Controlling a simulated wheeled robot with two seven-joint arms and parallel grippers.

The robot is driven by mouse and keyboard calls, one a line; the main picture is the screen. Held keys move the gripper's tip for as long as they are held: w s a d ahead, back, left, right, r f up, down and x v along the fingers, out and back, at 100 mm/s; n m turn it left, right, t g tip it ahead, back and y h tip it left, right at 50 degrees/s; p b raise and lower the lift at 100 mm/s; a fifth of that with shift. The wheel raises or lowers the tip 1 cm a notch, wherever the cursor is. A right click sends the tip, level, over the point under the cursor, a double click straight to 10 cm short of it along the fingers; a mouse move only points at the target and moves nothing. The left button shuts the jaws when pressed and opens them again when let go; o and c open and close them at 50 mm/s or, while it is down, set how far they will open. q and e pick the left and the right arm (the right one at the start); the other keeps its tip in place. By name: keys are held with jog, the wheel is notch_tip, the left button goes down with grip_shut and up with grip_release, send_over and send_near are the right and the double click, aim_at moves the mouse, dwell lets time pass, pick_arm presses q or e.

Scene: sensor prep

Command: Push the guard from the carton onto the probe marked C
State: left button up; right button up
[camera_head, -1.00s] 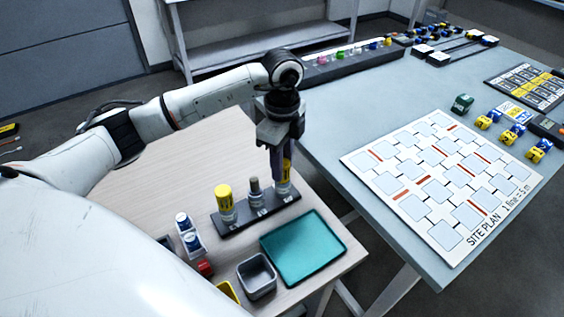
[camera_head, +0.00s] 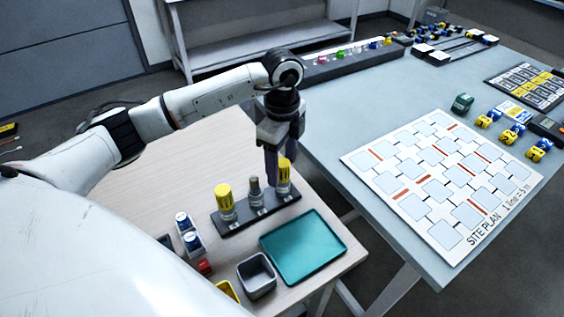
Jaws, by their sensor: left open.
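A dark rack (camera_head: 240,220) on the wooden table holds three upright probes in a row. The left probe wears a yellow guard (camera_head: 224,196). The middle probe (camera_head: 254,190) is bare and grey. The right probe wears a yellow guard (camera_head: 284,172), partly hidden behind my left gripper. The marks on the rack are too small to read. My left gripper (camera_head: 281,172) points down at the right-hand guard; its fingers are parted. A grey open-topped box (camera_head: 257,283), perhaps the carton, stands in front of the rack and looks empty. My right gripper is out of view.
A teal tray (camera_head: 303,248) lies empty right of the grey box. Blue-capped bottles (camera_head: 187,232) and a red item (camera_head: 205,267) stand left of it. A grey-blue table (camera_head: 350,122) with a site plan (camera_head: 445,180) is at the right. The wooden tabletop behind the rack is clear.

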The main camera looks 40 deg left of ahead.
aim_at(282, 162)
pick_arm(q)
jog(key=shift+r+p, duration=0.7)
jog(key=shift+r, duration=0.05)
jog(key=shift+r+p, duration=1.1)
jog(key=shift+r, duration=0.3)
jog(key=shift+r+p, duration=0.65)
jog(key=shift+r, duration=0.85)
